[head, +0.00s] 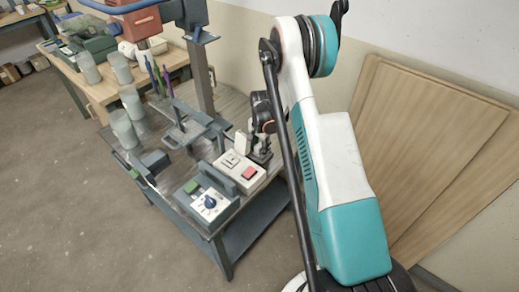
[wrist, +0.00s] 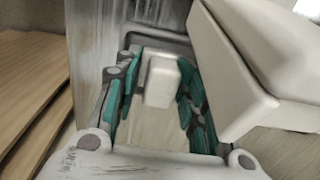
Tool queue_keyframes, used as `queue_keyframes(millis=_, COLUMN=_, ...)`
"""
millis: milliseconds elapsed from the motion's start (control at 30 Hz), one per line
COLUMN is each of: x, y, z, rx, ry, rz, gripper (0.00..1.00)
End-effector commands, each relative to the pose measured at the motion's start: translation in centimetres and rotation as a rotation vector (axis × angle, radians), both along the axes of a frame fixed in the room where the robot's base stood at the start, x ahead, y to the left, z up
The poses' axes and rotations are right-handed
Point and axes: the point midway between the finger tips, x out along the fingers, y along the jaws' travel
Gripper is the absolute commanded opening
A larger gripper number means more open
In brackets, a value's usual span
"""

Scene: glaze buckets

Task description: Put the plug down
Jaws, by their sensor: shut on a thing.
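The plug (wrist: 162,82) is a small, off-white, rounded block in the wrist view. My gripper (wrist: 157,76), with teal and grey fingers, is shut on it. In the head view my gripper (head: 262,150) is at the right edge of the grey worktable, just behind a white box (head: 239,172) with a red switch. The plug is hard to make out there, and its lower end is hidden. In the wrist view a large off-white block (wrist: 262,60) stands close on the right of the fingers.
A control box (head: 208,203) with a blue knob stands at the worktable's near corner. A grey clamp frame (head: 187,128) and several translucent cylinders (head: 124,129) stand further left. Wooden boards (head: 430,140) lean on the wall at right. Floor at left is clear.

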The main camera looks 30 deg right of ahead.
Motion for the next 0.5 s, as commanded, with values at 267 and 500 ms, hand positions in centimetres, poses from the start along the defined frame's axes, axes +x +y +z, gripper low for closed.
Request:
queue_keyframes(millis=267, x=-0.02, y=0.00, z=-0.12, rx=0.000, ry=0.000, rz=0.000, gripper=0.04)
queue_keyframes(millis=500, x=-0.02, y=0.00, z=-0.11, rx=0.000, ry=0.000, rz=0.000, gripper=0.60)
